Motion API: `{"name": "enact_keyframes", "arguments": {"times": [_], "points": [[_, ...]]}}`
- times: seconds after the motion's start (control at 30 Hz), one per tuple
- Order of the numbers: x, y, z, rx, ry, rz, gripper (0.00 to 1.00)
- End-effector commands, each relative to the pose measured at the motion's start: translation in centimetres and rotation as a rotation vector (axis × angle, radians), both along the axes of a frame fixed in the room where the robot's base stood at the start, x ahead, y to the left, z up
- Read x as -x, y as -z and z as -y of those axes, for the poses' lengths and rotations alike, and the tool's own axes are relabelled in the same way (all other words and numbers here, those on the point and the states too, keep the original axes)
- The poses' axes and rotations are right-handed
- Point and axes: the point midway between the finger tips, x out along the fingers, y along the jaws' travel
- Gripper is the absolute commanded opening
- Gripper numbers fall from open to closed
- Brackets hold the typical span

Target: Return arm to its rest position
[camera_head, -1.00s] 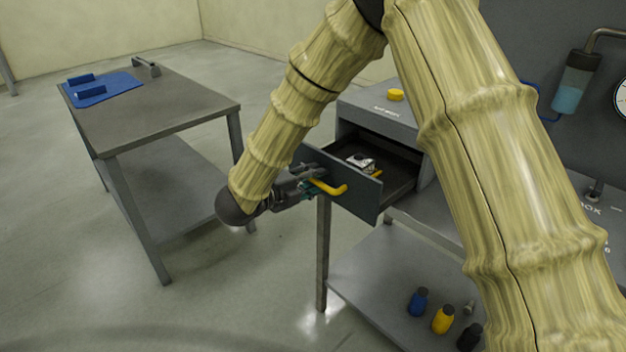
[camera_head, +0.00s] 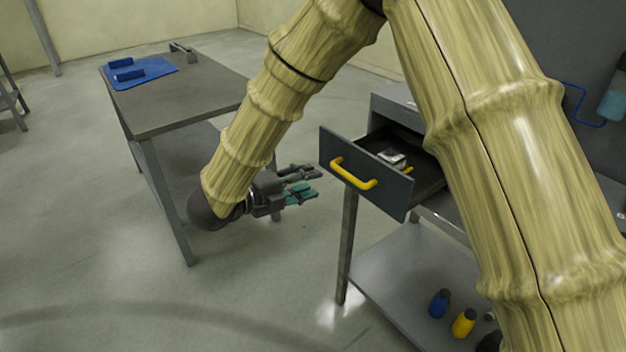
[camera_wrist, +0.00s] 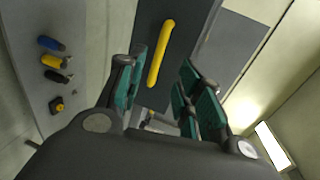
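My gripper (camera_head: 304,183) is open and empty, in the air to the left of the open drawer. Its teal-padded fingers stand apart in the wrist view (camera_wrist: 157,92). The drawer (camera_head: 393,198) is pulled out of its grey cabinet, and its yellow handle (camera_head: 353,174) is clear of my fingers. In the wrist view the yellow handle (camera_wrist: 160,53) shows beyond the fingers, with a gap. A small silver and white item (camera_head: 392,158) lies inside the drawer, with a bit of yellow beside it. My arm hides much of the cabinet.
A grey table (camera_head: 185,105) with a blue mat (camera_head: 150,77) and blue blocks stands at left. Open floor lies in front, between table and cabinet.

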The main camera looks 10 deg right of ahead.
Motion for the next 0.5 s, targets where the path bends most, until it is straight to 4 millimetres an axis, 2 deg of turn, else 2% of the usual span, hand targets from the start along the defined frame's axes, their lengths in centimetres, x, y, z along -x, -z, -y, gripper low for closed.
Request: {"name": "enact_keyframes", "arguments": {"times": [0.4, 0.5], "points": [[0.03, 0.01, -0.02, 0.001, 0.0, -0.001, 0.35], [-0.2, 0.86, 0.38, 0.007, -0.019, -0.022, 0.35]]}}
